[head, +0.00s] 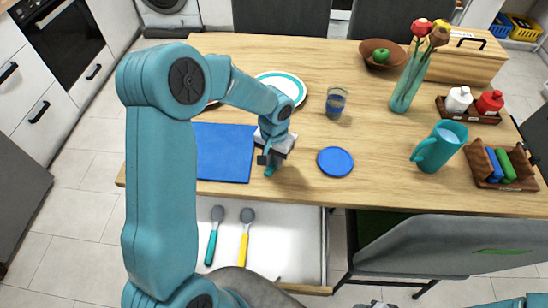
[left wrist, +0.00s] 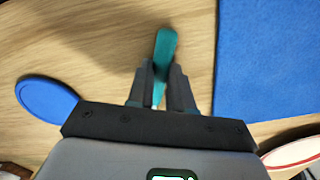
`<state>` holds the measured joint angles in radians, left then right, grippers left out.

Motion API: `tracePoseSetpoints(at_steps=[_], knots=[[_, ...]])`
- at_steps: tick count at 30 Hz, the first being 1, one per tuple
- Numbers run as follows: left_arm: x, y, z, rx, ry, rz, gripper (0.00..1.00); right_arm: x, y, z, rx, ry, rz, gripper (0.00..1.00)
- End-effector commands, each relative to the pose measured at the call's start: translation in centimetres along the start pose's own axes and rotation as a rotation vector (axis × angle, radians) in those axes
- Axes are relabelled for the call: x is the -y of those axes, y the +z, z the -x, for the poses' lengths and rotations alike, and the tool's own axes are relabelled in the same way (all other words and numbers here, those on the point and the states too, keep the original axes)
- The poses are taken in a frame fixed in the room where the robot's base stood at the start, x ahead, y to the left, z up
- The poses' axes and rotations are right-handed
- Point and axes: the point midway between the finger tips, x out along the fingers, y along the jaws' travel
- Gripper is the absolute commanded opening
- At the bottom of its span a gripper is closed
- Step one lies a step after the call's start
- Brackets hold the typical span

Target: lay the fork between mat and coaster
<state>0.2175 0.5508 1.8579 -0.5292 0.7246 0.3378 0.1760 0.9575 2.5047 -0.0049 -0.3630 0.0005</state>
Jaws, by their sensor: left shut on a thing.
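My left gripper (head: 268,158) is low over the table, between the blue mat (head: 222,155) on its left and the round blue coaster (head: 335,161) on its right. In the left wrist view the gripper (left wrist: 162,80) is shut on the teal handle of the fork (left wrist: 165,45). The fork's metal end is hidden, and I cannot tell whether the fork touches the wood. In that view the coaster (left wrist: 48,98) is to the left and the mat (left wrist: 268,60) to the right, both apart from the fork. My right gripper does not show.
An open white drawer (head: 285,235) below the front edge holds a teal-handled spoon (head: 214,235) and a yellow-handled spoon (head: 245,235). A plate (head: 290,80) and a glass (head: 337,100) stand behind. A teal jug (head: 440,148) stands right of the coaster.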

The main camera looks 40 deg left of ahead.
Motion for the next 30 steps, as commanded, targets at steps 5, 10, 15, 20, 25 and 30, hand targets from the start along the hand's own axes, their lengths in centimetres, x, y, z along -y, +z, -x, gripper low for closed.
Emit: tracePoseSetpoints(at_steps=[5, 10, 15, 20, 25, 30], knots=[[0.0, 0.0, 0.0, 0.0, 0.0, 0.0, 0.0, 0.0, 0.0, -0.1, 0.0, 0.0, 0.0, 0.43], [0.0, 0.0, -0.3, 0.001, 0.0, 0.0, 0.37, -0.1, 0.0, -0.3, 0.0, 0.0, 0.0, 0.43], [0.0, 0.0, -0.2, 0.001, 0.0, 0.0, 0.46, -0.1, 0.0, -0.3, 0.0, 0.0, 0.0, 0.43], [0.0, 0.0, -0.1, 0.001, 0.0, 0.0, 0.46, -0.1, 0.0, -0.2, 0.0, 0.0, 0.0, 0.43], [0.0, -0.1, 1.8, -0.004, 0.0, 0.002, 0.46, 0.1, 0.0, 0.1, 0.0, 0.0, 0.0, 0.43], [0.0, -0.1, 5.9, -0.007, 0.0, 0.002, 0.46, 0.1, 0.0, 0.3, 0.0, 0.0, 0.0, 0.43]])
